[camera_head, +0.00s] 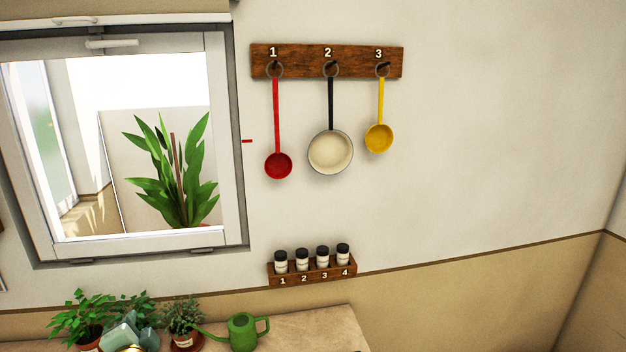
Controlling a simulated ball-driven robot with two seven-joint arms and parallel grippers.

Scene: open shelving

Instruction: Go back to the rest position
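My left gripper (129,325) shows small at the bottom left edge of the head view, as pale grey-blue parts in front of the potted plants. It is cut off by the lower edge, and I cannot make out whether its fingers are open or shut. I see nothing held in it. My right gripper is outside the view.
A green watering can (242,333) stands right of the gripper on the counter (318,330), near a leafy potted plant (80,318). A spice rack (313,273) and a wooden rail (300,60) with red, black and yellow-handled ladles hang on the wall. A window is left.

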